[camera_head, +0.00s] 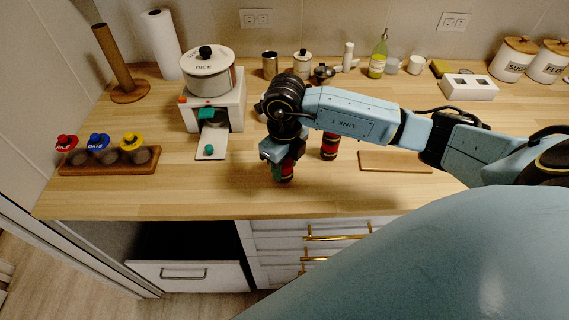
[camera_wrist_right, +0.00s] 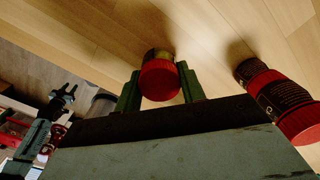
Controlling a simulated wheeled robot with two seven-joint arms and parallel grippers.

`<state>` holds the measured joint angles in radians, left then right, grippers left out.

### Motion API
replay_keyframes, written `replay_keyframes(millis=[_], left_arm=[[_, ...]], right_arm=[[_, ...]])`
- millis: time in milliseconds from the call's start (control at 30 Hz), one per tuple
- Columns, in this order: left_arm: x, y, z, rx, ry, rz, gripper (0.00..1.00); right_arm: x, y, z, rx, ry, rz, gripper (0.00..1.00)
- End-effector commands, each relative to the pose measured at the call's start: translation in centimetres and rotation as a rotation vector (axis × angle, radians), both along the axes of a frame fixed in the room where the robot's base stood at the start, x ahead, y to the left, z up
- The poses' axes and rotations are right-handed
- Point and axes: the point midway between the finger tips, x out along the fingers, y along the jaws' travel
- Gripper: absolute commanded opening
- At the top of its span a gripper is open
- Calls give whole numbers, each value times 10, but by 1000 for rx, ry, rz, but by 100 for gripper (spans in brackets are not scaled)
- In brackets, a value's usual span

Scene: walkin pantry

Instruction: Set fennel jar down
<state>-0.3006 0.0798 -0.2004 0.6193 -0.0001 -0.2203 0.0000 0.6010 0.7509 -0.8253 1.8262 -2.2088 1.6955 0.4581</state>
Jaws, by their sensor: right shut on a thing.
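My right gripper (camera_head: 282,166) points down over the wooden counter and is shut on a small jar (camera_head: 287,171) with red on it. In the right wrist view, the held jar (camera_wrist_right: 160,78) shows its red end between the two green fingers. Its label cannot be read; it is the one I take as the fennel jar. Its base is at or just above the counter; I cannot tell which. In the right wrist view, what looks like my left gripper (camera_wrist_right: 63,93) is small at the left, its dark fingers apart and empty. The head view does not show it.
A second red-and-black jar (camera_head: 329,147) stands just right of the held one. A flat wooden board (camera_head: 395,161) lies farther right. A rice dispenser (camera_head: 212,100) and a wooden rack (camera_head: 110,160) with several colored-top jars are left. The counter's front strip is clear.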

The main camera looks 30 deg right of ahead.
Motion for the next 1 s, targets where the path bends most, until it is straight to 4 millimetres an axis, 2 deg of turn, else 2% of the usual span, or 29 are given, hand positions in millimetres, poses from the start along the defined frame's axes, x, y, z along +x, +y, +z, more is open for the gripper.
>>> replay_keyframes(millis=[367,400,567,867,1000], left_arm=[[0,0,-3,0,0,0,36],[0,0,-4,0,0,0,36],[0,0,-3,0,-1,1,36],[1,0,-1,0,-1,1,36],[1,0,0,-1,-2,1,36]], right_arm=[[0,0,-8,0,-1,1,14],[0,0,-8,0,-1,1,41],[0,0,-7,0,-1,1,61],[0,0,-6,0,-1,1,61],[1,0,6,1,-5,1,61]])
